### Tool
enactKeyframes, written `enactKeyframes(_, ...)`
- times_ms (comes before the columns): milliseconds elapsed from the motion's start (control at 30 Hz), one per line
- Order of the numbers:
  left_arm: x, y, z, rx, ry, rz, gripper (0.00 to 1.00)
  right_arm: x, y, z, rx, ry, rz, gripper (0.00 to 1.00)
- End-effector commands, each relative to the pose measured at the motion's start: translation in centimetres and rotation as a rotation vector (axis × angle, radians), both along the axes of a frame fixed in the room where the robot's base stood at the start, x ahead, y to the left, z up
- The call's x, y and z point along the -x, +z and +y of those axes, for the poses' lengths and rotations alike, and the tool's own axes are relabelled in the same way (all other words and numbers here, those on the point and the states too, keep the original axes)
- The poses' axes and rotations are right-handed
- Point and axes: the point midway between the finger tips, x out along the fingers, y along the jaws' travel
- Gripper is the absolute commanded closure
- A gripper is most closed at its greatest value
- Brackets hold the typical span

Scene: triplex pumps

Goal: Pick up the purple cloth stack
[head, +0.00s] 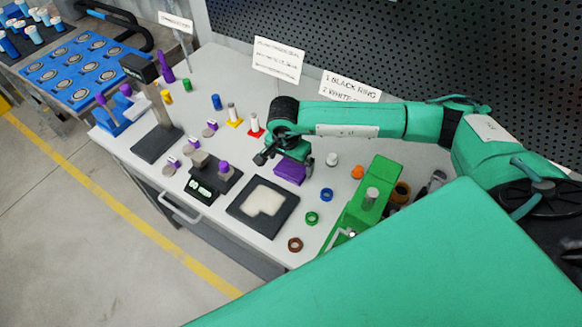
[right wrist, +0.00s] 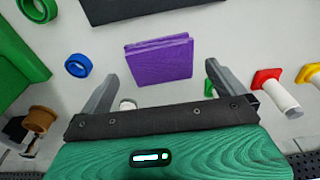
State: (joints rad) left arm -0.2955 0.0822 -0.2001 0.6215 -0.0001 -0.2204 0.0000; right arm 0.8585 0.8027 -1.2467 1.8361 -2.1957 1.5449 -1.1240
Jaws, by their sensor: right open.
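The purple cloth stack (head: 290,171) lies on the grey-white table behind the black tray in the head view. In the right wrist view the purple cloth stack (right wrist: 160,60) is a folded square with layered edges, lying ahead of my right gripper. My right gripper (right wrist: 160,82) is open, with one finger on each side of the stack's near end. Nothing is between its fingers that I can see gripped. In the head view my right gripper (head: 285,157) is over the stack and partly hides it. My left gripper is not in view.
A black tray with a white cloth (head: 263,202) lies in front. A green fixture (head: 365,205) stands to the right, with blue (head: 326,195), green (head: 312,218) and brown (head: 295,244) rings beside it. White cylinders on red (head: 254,125) and yellow (head: 233,115) bases stand to the left.

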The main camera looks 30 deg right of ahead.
Motion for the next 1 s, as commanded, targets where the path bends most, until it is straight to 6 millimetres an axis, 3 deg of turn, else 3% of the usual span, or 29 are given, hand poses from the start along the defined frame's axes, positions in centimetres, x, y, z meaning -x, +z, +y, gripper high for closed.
enactKeyframes(33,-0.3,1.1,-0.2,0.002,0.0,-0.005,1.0,-0.1,-0.3,-0.1,0.0,-0.002,0.003,0.0)
enactKeyframes(233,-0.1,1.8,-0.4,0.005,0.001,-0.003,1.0,-0.3,-2.9,-0.3,-0.001,-0.001,0.002,0.0)
enactKeyframes(500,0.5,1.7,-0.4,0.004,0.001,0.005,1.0,-0.4,-3.4,-0.4,-0.001,0.0,-0.001,0.0)
enactKeyframes(733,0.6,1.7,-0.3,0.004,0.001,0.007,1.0,-0.4,-3.4,-0.4,-0.001,0.0,-0.001,0.42)
enactKeyframes(1000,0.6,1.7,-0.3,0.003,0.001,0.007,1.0,-0.4,-3.3,-0.4,-0.001,-0.001,-0.001,0.43)
